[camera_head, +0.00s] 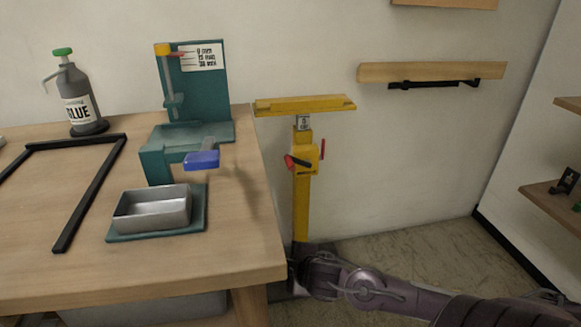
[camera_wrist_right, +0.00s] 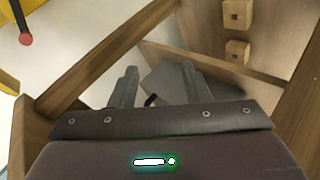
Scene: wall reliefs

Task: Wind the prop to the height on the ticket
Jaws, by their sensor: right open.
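The yellow prop (camera_head: 301,200) stands upright right of the workbench, with a flat yellow head (camera_head: 305,104) on top. A small pale label (camera_head: 303,123) sits under the head; its marking is too small to read surely. Below it is a yellow housing with a red-ended crank (camera_head: 298,162) and a red lever (camera_head: 322,149). A white card with dark lines (camera_head: 202,57), possibly the ticket, is on the teal stand; I cannot read it. My right gripper (camera_wrist_right: 158,84) is open and empty, low near the prop's foot. My left gripper is not in view.
The workbench (camera_head: 245,240) holds a glue bottle (camera_head: 80,95), a black frame (camera_head: 88,195), a teal press (camera_head: 205,85) and a grey tray (camera_head: 152,208). A wooden shelf (camera_head: 430,71) hangs on the wall. Bench timber surrounds the right gripper.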

